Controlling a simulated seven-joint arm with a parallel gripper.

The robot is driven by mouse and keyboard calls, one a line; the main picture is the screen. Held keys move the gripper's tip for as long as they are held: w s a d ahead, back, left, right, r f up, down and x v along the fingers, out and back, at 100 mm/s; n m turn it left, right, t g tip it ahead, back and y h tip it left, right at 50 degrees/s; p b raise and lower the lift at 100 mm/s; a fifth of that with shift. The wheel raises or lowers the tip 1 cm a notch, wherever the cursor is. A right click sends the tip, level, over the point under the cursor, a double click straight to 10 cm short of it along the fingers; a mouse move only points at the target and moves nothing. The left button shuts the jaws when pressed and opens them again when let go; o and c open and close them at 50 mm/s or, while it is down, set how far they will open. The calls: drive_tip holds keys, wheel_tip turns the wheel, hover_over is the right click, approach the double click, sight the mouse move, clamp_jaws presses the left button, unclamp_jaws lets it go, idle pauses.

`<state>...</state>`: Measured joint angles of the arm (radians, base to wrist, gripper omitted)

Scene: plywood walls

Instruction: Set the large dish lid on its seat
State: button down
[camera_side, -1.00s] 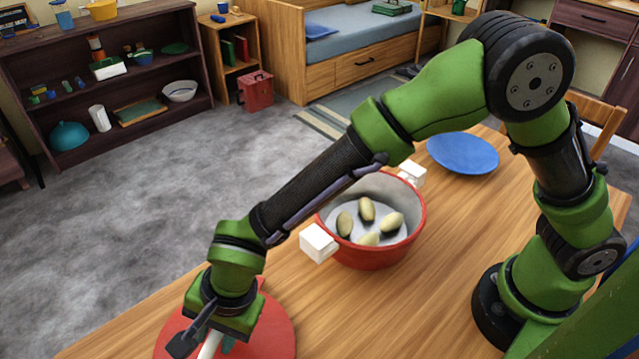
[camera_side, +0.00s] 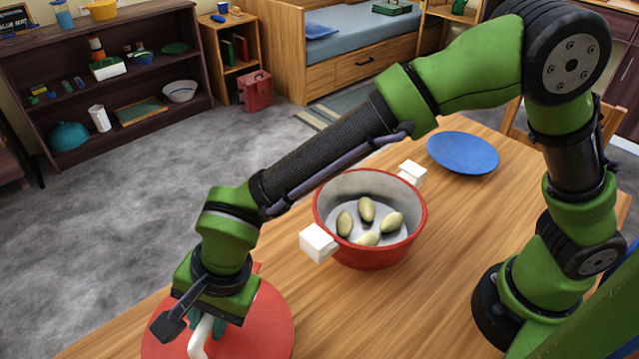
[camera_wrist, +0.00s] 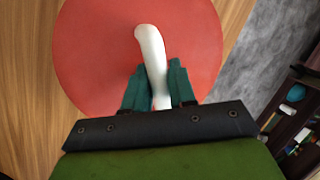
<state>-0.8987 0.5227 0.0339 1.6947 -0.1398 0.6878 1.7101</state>
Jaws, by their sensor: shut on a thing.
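The lid (camera_side: 262,322) is a large red disc with a white curved handle (camera_side: 200,337). It is at the lower left of the side view, at the near end of the table, and fills much of the wrist view (camera_wrist: 90,50). My gripper (camera_wrist: 155,80) is shut on the white handle, with a teal finger on each side of it. I cannot tell whether the lid touches the table. The red dish (camera_side: 375,256) stands open to the right of and beyond the lid. It has white block handles (camera_side: 319,243) and several pale oval pieces (camera_side: 366,210) inside.
A blue plate (camera_side: 462,153) lies on the wooden table (camera_side: 470,240) beyond the dish. Bare tabletop lies between the lid and the dish. My forearm passes above the dish's left side in the side view. Shelves and a bed stand well away across the floor.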

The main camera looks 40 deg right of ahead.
wheel_tip(320, 180, up, 5)
drive_tip(key=shift+w+f, duration=0.15)
drive_tip(key=w+d+r+m+t, duration=0.1)
drive_tip(key=w+d+r+m, duration=0.3)
drive_tip(key=d, duration=0.8)
drive_tip(key=w+d+r, duration=0.3)
drive_tip(key=w+d, duration=0.3)
drive_tip(key=d, duration=0.6)
drive_tip(key=s+d+n, duration=0.2)
drive_tip(key=s+d, duration=0.4)
drive_tip(key=d, duration=0.6)
drive_tip(key=shift+s+a+f+n+g, duration=0.1)
drive_tip(key=shift+s+f+n+g, duration=0.25)
drive_tip(key=shift+f+n, duration=0.4)
drive_tip(key=shift+s+a+f+n+g, duration=0.15)
drive_tip(key=shift+s+f+n, duration=0.3)
drive_tip(key=shift+f, duration=0.5)
drive_tip(key=shift+s+a+f+n+g, duration=0.1)
drive_tip(key=shift+s+f+n+g, duration=0.25)
drive_tip(key=shift+f+n, duration=0.4)
drive_tip(key=shift+f, duration=0.5)
drive_tip(key=shift+f, duration=0.75)
